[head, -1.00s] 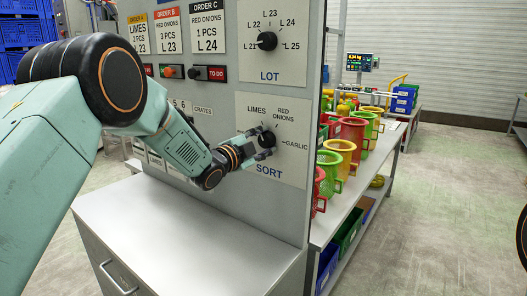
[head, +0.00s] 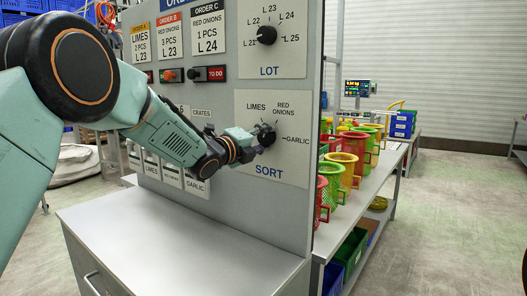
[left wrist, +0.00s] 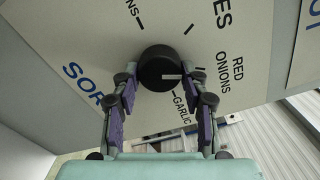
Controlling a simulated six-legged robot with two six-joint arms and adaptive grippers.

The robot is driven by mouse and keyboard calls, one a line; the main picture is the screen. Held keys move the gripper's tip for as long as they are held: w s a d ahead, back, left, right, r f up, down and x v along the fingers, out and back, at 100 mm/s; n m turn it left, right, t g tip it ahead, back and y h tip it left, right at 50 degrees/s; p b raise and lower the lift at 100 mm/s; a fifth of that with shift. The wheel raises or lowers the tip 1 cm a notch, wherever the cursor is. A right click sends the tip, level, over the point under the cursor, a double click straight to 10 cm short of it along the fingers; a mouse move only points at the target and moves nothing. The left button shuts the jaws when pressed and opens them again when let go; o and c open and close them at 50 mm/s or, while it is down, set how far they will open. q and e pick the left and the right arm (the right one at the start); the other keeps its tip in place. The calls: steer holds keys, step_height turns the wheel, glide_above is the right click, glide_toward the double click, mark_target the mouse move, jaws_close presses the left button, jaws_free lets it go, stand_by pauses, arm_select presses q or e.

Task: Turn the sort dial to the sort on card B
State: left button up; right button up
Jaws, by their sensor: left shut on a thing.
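The black round sort dial (head: 266,134) sits on its white plate on the grey panel, with LIMES, RED ONIONS and GARLIC around it. In the left wrist view the dial (left wrist: 159,69) has a white mark pointing right, to the RED ONIONS side. My left gripper (head: 257,141) is shut on the dial, one finger on each side in the left wrist view (left wrist: 161,82). Card B (head: 170,35), orange-headed, reads RED ONIONS, 3 PCS, L 23. My right gripper is out of view.
The lot dial (head: 266,35) is above the sort plate. A grey cabinet top (head: 175,240) juts out below the panel. To the right, a bench carries several coloured net baskets (head: 350,170). The floor at right is clear.

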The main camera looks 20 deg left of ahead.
arm_select(q)
steer(key=shift+f+m+b, duration=0.2)
steer(key=shift+m+b, duration=0.55)
steer(key=shift+m, duration=0.05)
steer(key=o, duration=1.1)
steer(key=shift+r, duration=0.15)
steer(key=v, duration=1.2)
